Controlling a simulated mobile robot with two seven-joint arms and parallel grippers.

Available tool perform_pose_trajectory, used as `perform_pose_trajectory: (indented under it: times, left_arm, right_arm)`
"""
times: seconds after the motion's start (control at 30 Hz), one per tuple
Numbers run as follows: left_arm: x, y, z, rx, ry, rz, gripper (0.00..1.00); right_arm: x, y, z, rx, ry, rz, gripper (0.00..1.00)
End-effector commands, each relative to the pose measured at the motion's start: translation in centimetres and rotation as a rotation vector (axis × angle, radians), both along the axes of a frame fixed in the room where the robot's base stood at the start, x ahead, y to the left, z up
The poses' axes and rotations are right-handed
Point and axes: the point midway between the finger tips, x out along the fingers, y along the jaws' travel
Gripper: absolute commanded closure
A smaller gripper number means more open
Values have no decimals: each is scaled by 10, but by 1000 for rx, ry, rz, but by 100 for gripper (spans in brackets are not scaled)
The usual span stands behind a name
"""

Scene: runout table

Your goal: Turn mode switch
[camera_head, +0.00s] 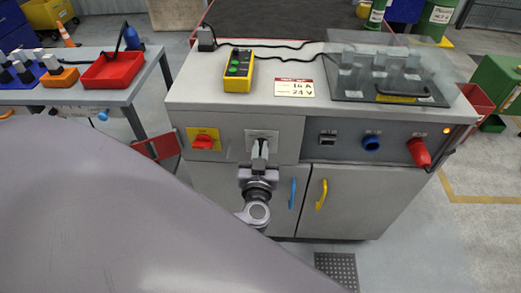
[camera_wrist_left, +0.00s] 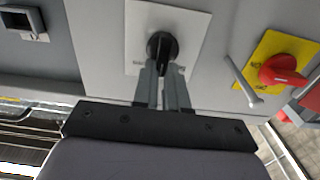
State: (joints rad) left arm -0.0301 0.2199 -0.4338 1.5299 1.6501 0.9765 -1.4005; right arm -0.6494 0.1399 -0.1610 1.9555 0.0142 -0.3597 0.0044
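The mode switch (camera_wrist_left: 161,46) is a black rotary knob on a pale square plate (camera_wrist_left: 194,27) on the cabinet front. In the head view its plate (camera_head: 275,134) shows left of the middle, with the knob mostly hidden behind my left gripper (camera_head: 260,150). In the wrist view my left gripper (camera_wrist_left: 164,70) has its two grey fingers close together, one on each side of the knob's grip bar, with little gap showing. The bar looks nearly in line with the fingers. My right gripper is out of view.
A red switch on a yellow plate (camera_head: 203,139) sits left of the mode switch. A thin rod-like handle (camera_wrist_left: 241,80) stands out between them in the wrist view. A blue knob (camera_head: 371,143) and a red knob (camera_head: 419,152) are right. Blue (camera_head: 292,193) and yellow (camera_head: 321,195) door handles are below.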

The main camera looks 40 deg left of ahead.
Motion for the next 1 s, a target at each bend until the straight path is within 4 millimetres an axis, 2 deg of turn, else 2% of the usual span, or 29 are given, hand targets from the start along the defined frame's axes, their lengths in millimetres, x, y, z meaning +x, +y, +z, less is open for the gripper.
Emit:
perform_pose_trajectory:
  times: [0.37, 1.0]
  left_arm:
    - [-2, 1, 0, -63, -34, 2, 100]
    - [-6, 7, -5, -488, -292, 2, 100]
  right_arm:
    - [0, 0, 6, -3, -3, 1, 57]
    - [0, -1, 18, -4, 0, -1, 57]
